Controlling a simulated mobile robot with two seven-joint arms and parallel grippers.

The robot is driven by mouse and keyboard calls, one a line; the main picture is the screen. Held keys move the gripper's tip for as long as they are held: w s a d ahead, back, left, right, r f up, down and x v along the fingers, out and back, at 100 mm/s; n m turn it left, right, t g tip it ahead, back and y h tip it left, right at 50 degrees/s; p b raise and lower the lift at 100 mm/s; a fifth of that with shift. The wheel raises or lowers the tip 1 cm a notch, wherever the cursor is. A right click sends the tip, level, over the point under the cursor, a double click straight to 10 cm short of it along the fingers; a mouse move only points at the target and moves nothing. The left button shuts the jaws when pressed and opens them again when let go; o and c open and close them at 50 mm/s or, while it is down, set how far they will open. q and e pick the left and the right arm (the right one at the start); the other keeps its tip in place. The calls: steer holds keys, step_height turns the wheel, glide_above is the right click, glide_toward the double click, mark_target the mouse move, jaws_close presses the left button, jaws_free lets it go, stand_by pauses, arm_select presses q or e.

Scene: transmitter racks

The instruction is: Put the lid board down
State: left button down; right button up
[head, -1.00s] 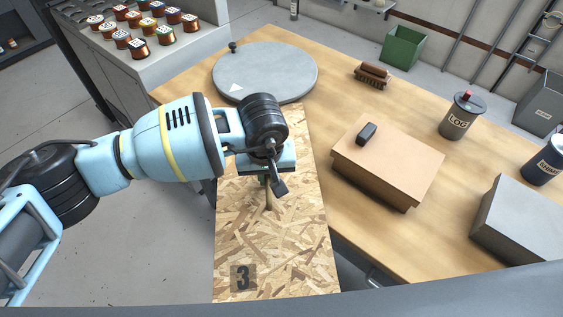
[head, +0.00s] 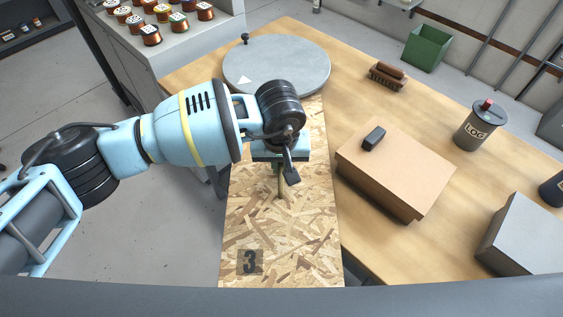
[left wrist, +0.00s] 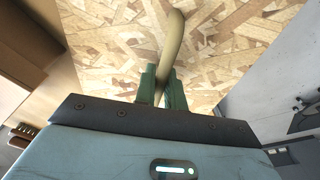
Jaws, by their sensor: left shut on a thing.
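The lid board (head: 285,235) is a long strand-board panel marked with a dark 3 near its close end. It lies across the middle of the head view, its far end by the round grey disc. A tan handle (head: 282,190) stands up from its face. My left gripper (head: 280,172) is over the board, shut on this handle. In the left wrist view the green fingers (left wrist: 163,88) close around the lower part of the curved handle (left wrist: 173,40), with the board (left wrist: 110,30) behind. I cannot tell whether the board touches the table. My right gripper is not in view.
The wooden table (head: 375,240) holds the grey disc (head: 290,65), a brush (head: 388,75), a brown box (head: 400,170) with a small black block on it, a LOG canister (head: 478,125) and a grey box (head: 525,235). Copper spools stand on a cabinet at the upper left.

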arm_select(q)
steer(key=c, duration=1.8)
jaws_free()
steer(key=shift+f, duration=0.1)
steer(key=shift+c, duration=0.2)
steer(key=o, duration=0.4)
steer(key=shift+c, duration=0.2)
